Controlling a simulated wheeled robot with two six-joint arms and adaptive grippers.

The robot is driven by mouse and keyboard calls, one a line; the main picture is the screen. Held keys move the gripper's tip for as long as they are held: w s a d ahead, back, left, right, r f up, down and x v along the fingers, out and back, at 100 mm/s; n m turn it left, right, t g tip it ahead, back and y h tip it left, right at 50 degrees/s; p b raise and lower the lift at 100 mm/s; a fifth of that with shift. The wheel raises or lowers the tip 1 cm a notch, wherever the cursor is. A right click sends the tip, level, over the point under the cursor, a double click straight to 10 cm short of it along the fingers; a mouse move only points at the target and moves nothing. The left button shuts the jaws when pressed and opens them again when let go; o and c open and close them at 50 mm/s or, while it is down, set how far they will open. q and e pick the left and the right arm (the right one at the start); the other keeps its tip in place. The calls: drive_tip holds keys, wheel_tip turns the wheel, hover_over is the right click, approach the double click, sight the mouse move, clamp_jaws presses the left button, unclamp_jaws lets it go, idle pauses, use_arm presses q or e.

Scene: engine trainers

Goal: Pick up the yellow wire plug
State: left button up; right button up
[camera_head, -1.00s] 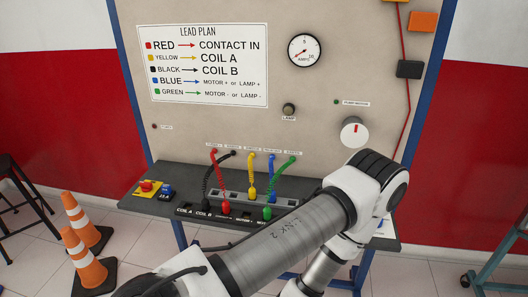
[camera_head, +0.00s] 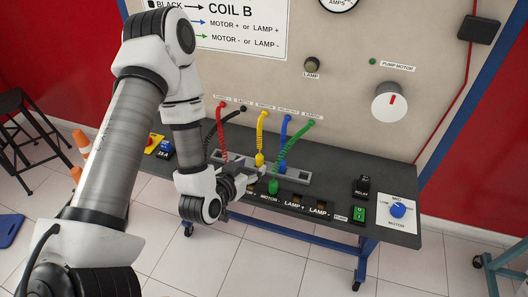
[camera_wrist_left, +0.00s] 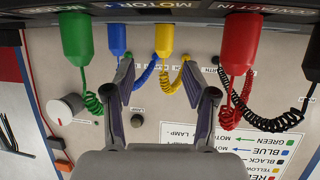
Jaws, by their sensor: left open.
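The yellow wire plug (camera_head: 260,159) stands in the socket strip on the panel's ledge, with a coiled yellow cord rising to the board. In the left wrist view the yellow plug (camera_wrist_left: 163,40) hangs from the top, just beyond and between the fingertips. My left gripper (camera_head: 248,176) is in front of the sockets near the plug. In the wrist view my left gripper (camera_wrist_left: 157,75) is open and empty, with the yellow cord seen between its fingers. My right gripper is out of view.
A red plug (camera_wrist_left: 239,40) and a black plug lie to one side of the yellow one; a blue plug (camera_wrist_left: 118,40) and a green plug (camera_wrist_left: 76,38) lie to the other. Their coiled cords hang close by the fingers. A motor knob (camera_head: 397,209) is at the ledge's right end.

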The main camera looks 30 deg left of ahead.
sight(258, 160)
use_arm(q)
drive_tip(key=shift+x, duration=0.75)
drive_tip(key=shift+w+f, duration=0.1)
drive_tip(key=shift+w, duration=0.25)
drive_tip(key=x, duration=0.1)
drive_tip(key=p+x, duration=0.1)
drive_tip(key=x, duration=0.2)
drive_tip(key=shift+s+a+f+p, duration=0.1)
drive_tip(key=shift+a+f+p, duration=0.05)
drive_tip(key=shift+a+p, duration=0.25)
drive_tip(key=shift+w+f, duration=0.15)
drive_tip(key=shift+w, duration=0.05)
drive_tip(key=shift+s+d, duration=0.1)
clamp_jaws()
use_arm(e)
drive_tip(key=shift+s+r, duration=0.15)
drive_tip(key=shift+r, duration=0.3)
